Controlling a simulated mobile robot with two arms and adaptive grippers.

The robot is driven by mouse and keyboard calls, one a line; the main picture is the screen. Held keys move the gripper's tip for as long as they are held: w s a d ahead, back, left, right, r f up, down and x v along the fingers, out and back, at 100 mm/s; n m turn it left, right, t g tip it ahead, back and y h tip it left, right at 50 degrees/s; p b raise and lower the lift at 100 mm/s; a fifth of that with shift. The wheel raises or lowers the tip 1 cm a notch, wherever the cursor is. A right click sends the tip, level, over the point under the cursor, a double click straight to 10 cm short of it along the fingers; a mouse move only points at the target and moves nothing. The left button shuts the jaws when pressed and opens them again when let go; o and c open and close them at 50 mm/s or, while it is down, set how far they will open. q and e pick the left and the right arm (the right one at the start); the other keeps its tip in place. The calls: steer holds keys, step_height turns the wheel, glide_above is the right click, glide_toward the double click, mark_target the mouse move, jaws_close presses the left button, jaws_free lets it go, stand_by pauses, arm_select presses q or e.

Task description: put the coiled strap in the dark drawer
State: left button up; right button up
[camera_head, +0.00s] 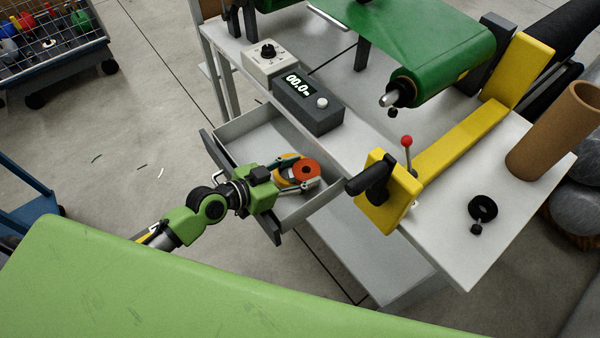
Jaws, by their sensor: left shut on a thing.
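The coiled strap (306,170) is orange-red with a dark centre. My left gripper (298,181) is shut on it and holds it over the open drawer. The drawer (213,155) has a dark front and a light grey inside, and it stands pulled out from under the white table. My left arm comes in from the lower left and crosses over the drawer front. The strap covers part of the drawer's inside. I cannot tell whether the strap touches the drawer floor. My right gripper is not in view.
The white table (440,245) carries a dark display box (308,108), a light knob box (270,60), a yellow bracket (385,205) with a black handle close to the drawer's right side, a green roll (440,50) and a brown tube (555,130). A wire crate (50,60) stands at upper left.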

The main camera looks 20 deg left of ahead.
arm_select(q)
steer(key=shift+f, duration=0.4)
steer(key=shift+s, duration=0.1)
steer(key=o, duration=1.2)
steer(key=shift+f, duration=0.2)
steer(key=shift+r, duration=0.1)
steer(key=shift+b+v, duration=0.45)
steer(key=shift+v, duration=5.55)
steer(key=shift+r, duration=0.2)
